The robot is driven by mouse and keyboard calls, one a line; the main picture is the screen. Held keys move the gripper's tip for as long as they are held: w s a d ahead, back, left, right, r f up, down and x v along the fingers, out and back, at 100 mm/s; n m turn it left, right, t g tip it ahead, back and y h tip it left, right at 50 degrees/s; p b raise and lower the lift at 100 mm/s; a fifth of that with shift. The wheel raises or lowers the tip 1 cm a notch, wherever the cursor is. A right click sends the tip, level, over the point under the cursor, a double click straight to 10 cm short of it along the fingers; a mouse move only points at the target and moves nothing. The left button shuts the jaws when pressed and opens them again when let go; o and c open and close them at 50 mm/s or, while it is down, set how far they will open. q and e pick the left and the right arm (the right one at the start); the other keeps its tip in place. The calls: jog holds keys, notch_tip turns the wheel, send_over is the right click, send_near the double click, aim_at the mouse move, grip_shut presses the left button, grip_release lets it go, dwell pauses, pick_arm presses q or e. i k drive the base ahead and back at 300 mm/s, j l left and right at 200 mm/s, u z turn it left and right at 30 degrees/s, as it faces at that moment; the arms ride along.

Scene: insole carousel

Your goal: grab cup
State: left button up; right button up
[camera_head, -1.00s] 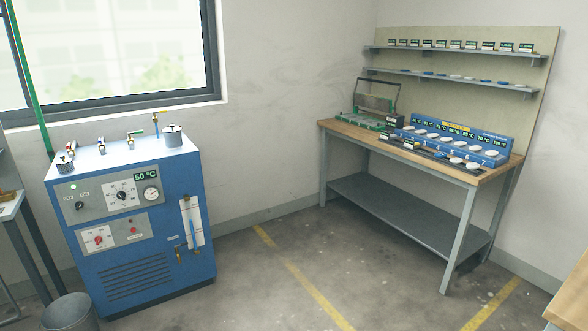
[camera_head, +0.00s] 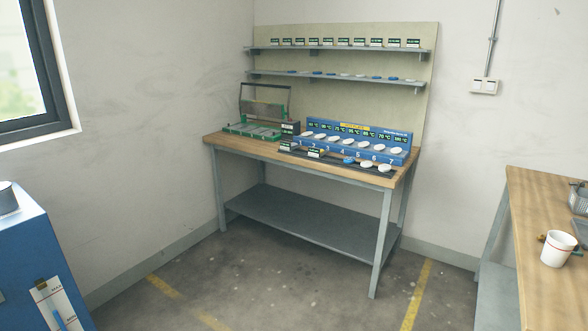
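A white cup (camera_head: 557,249) with a dark reddish line near its rim stands upright on the wooden table at the right edge of the head view. Small coloured bits show beside it at its left and right, too small to make out. Neither of my grippers is in the picture, and nothing is seen touching the cup.
The cup's wooden table (camera_head: 540,205) also carries a grey metal container (camera_head: 578,200). A workbench (camera_head: 215,139) with a blue numbered unit (camera_head: 395,140) stands at the back. A blue machine (camera_head: 30,260) is at the lower left. Open floor (camera_head: 290,260) lies between.

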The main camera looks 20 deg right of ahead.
aim_at(559, 245)
jog(key=i+l+z, duration=0.2)
jog(key=i+z, duration=0.2)
jog(key=i+l+z, duration=0.1)
jog(key=i+z, duration=0.6)
jog(key=z, duration=0.15)
jog(key=i+j+z, duration=0.2)
jog(key=i+z, duration=0.2)
jog(key=i+l+z, duration=0.1)
jog(key=i+l, duration=0.25)
jog(key=i, duration=0.15)
jog(key=i+l+z, duration=0.1)
jog(key=i+l, duration=0.2)
jog(key=i, duration=0.15)
